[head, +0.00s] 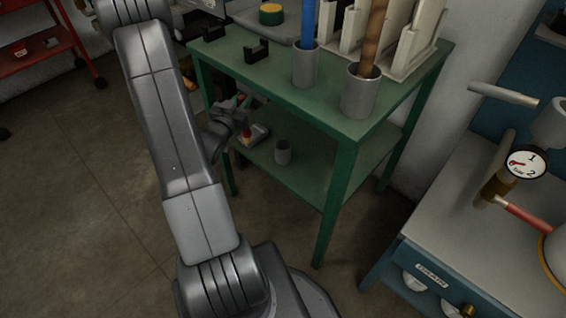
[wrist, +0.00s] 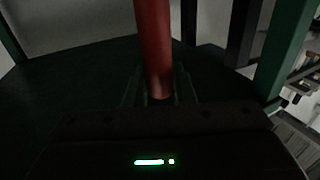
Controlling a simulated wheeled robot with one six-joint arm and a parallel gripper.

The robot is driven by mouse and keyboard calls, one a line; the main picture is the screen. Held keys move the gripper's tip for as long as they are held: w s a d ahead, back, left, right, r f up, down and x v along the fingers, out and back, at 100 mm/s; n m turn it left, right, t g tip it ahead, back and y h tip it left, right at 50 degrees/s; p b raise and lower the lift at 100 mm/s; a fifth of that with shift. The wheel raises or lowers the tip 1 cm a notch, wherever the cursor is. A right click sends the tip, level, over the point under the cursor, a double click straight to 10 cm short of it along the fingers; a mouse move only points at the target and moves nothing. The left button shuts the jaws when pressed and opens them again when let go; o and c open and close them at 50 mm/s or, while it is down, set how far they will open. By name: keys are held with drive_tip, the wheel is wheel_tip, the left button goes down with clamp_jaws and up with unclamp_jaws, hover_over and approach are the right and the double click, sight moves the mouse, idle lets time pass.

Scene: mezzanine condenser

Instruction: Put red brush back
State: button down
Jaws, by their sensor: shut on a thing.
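My gripper (head: 243,107) reaches in at the left side of the green table, between its top and its lower shelf. It is shut on the red brush, whose round red handle (wrist: 154,45) stands between the two fingers in the wrist view. In the head view only small red bits of the brush (head: 246,134) show by the fingers; its lower end is unclear.
The green tabletop (head: 268,92) carries a grey cup (head: 305,68) with a blue rod, another grey cup (head: 360,95) with a brown rod, white racks and black brackets. A grey bench (head: 450,215) with a gauge stands at right. Open floor lies at left.

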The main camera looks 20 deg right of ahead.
sight(246, 136)
drive_tip(key=s+d+m+g+h, duration=0.5)
drive_tip(key=d+g, duration=0.3)
drive_tip(key=d, duration=0.3)
wheel_tip(246, 136, down, 10)
drive_tip(key=m+b, duration=0.1)
drive_tip(key=b, duration=0.1)
drive_tip(key=shift+w+d+r, duration=0.15)
drive_tip(key=shift+r, duration=0.05)
drive_tip(key=shift+f, duration=0.2)
drive_tip(key=c, duration=1.2)
unclamp_jaws()
drive_tip(key=shift+c, duration=0.2)
drive_tip(key=shift+r, duration=0.2)
drive_tip(key=v, duration=1.2)
drive_tip(key=shift+r+p, duration=0.3)
drive_tip(key=shift+p, duration=0.05)
